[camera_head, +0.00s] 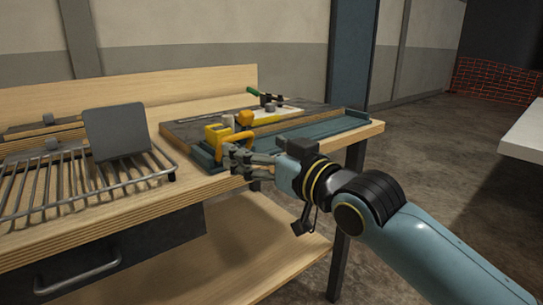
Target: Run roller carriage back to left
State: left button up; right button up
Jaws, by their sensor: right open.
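A teal-framed board (335,127) with a dark bed lies on the wooden bench. At its left end stands a yellow block with an orange handle (217,134), which looks like the roller carriage. An orange knob (246,117) shows just behind it. My right gripper (236,159) reaches in from the right, at the board's front left edge. It is open, with its fingers beside and just below the orange handle. The fingers overlap the handle's lower part in the picture, so I cannot tell whether they touch. My left gripper is not in view.
A wire rack (70,190) with an upright grey plate (117,131) stands on the bench to the left. A white strip (278,116) and a green-handled tool (254,92) lie on the board. A drawer with a metal handle (78,278) is below the bench top.

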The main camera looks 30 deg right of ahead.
jog(key=s, duration=0.4)
jog(key=shift+s+d, duration=0.1)
jog(key=shift+s, duration=0.15)
jog(key=shift+w+f, duration=0.1)
jog(key=s+d+f+m+g+h, duration=0.1)
jog(key=d+f+g, duration=0.1)
jog(key=f, duration=0.8)
jog(key=d+f+g, duration=0.1)
jog(key=f+g, duration=0.1)
jog(key=f, duration=0.9)
jog(key=s+d+f+g+h, duration=0.1)
jog(key=s+f+g, duration=0.1)
jog(key=s+f, duration=0.5)
jog(key=s+d+f+g, duration=0.1)
jog(key=s+f+g, duration=0.15)
jog(key=f, duration=0.85)
jog(key=s+f+g, duration=0.3)
jog(key=s+f, duration=0.3)
jog(key=s, duration=0.5)
jog(key=s+f+g, duration=0.3)
jog(key=s+f, duration=0.4)
jog(key=s, duration=0.4)
jog(key=s+a+f+g, duration=0.1)
jog(key=s+f+g, duration=0.2)
jog(key=s+f, duration=0.4)
jog(key=s, duration=0.5)
jog(key=shift+n, duration=0.3)
jog(key=shift+a, duration=0.1)
